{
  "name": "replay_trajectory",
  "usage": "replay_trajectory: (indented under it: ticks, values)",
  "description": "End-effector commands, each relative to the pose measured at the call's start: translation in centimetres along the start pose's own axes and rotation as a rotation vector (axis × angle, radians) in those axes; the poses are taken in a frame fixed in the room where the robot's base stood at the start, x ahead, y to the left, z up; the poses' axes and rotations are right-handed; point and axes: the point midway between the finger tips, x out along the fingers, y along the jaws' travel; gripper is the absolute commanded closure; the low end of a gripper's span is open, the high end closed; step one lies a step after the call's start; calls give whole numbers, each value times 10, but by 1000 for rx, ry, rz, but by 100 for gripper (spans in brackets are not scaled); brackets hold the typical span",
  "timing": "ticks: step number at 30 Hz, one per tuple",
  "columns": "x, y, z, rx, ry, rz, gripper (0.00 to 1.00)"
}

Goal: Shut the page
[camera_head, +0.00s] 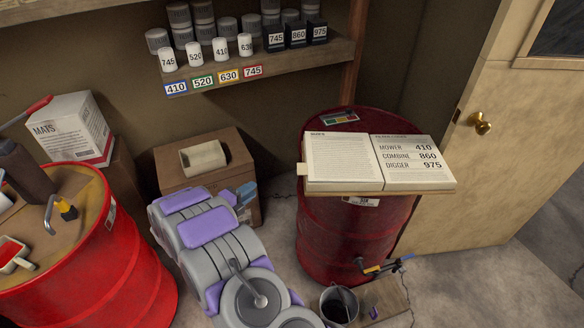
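A large book (345,160) lies open on top of a red oil drum (325,245) right of the middle. Its left page (342,158) is full of small print. Its right page (412,162) lists MOWER 410, COMBINE 860 and DIGGER 975. Both pages lie nearly flat, and a small pale tab (302,169) sticks out at the left edge. The book overhangs the drum on the right. My grey and purple body shows at the lower middle, left of the drum and apart from the book. I cannot make out my gripper's fingers.
Another red drum (120,270) stands at the left with tools on top. A cardboard box (175,170) is behind me. A shelf (300,60) with numbered cans runs above. A door (500,150) with a brass knob is at right. A bucket (338,306) stands before the book's drum.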

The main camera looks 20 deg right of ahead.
Motion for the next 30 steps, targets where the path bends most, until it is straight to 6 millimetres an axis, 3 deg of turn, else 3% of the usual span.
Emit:
replay_trajectory:
  ticks: [3,6,11,30]
  values:
    - [0,3,-27,15,96,-92,70]
    - [0,3,-41,23,142,-142,70]
    - [7,2,-48,31,162,-160,70]
    - [115,-15,-64,29,162,-159,70]
